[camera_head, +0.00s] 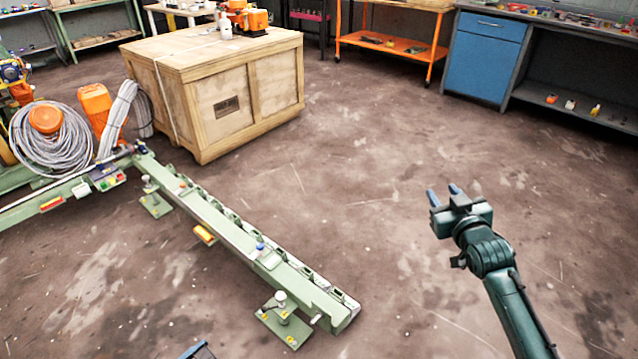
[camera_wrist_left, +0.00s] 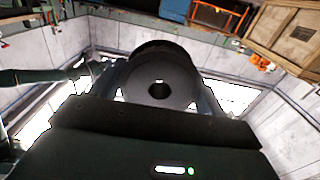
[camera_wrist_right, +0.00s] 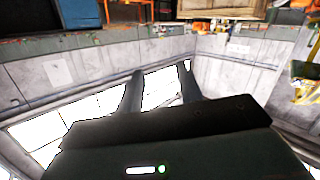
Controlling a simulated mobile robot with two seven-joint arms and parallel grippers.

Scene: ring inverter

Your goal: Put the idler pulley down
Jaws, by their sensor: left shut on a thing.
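The idler pulley (camera_wrist_left: 160,72), a dark round part with a hole in its middle, fills the centre of the left wrist view. My left gripper (camera_wrist_left: 162,97) is shut on it, with one finger on each side. My right gripper (camera_head: 444,191) is at the right of the head view, above bare floor. Its two fingers stand apart with nothing between them, and they also show empty in the right wrist view (camera_wrist_right: 160,82).
A long green rail frame (camera_head: 235,238) on feet stands on the floor at left. A wooden crate (camera_head: 225,104) with orange items on top is behind it. Coiled cable (camera_head: 50,145) is at far left. A blue cabinet (camera_head: 484,58) is at back right. The middle floor is clear.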

